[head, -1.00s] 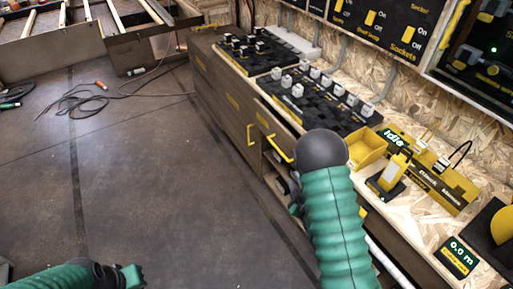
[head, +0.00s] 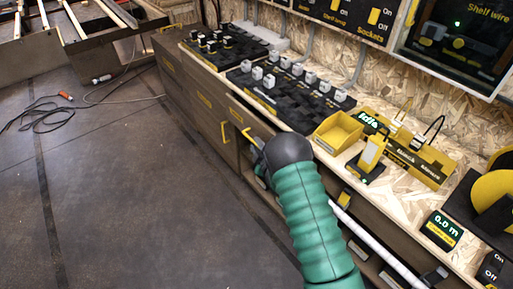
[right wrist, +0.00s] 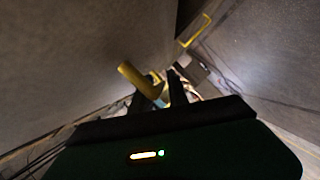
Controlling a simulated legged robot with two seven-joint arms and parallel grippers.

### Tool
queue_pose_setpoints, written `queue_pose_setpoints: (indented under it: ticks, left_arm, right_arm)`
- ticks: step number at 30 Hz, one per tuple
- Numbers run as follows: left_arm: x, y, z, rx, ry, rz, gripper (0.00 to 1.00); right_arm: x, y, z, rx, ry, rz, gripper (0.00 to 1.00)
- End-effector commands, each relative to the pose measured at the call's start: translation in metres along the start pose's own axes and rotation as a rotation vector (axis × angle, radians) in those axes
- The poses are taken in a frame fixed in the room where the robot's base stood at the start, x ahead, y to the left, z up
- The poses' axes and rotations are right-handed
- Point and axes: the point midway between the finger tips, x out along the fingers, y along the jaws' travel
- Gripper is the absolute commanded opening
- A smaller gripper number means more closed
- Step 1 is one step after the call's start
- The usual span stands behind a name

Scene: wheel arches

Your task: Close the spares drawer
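The bench front (head: 205,98) has wooden drawer and door fronts with yellow labels and handles. A yellow bar handle (head: 248,135) sits high on the front, just left of my right gripper. I cannot read which front is the spares drawer. My right gripper (head: 258,146) is mostly hidden behind its dark wrist, close to that handle. In the right wrist view, a yellow bar (right wrist: 140,80) is close beside the dark fingertips (right wrist: 178,90); I cannot tell whether they touch it or how far apart they are. My left gripper is out of view.
A second yellow handle (head: 224,132) is upright on a front further left. The benchtop holds black switch boards (head: 290,98), a yellow bin (head: 338,132) and a yellow-black rack (head: 415,160). A white rod (head: 375,240) runs along the lower right.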

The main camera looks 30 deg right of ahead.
Motion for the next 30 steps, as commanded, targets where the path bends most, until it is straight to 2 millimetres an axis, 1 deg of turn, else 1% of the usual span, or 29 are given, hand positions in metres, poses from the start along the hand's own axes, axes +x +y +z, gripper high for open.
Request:
queue_pose_setpoints:
  ticks: [2,8,11,12,13,30]
  left_arm:
    - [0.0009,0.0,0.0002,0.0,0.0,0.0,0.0]
    - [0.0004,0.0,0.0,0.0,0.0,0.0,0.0]
    - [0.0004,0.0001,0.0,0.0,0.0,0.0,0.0]
    - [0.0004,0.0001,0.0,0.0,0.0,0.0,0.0]
    - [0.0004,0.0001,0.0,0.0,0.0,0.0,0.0]
    - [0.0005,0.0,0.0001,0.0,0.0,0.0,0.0]
  right_arm:
    - [0.0029,-0.0002,0.0003,0.0,-0.001,-0.001,0.2]
    - [0.003,0.0001,0.0,0.0,-0.001,-0.001,0.2]
    - [0.0029,0.0,0.0,0.0,-0.001,-0.001,0.08]
    - [0.0029,-0.0001,0.0,0.0,-0.001,-0.001,0.03]
    - [0.0028,-0.0002,0.0,0.0,-0.001,-0.001,0.0]
    - [0.0025,-0.0015,0.0004,0.001,-0.001,-0.004,0.0]
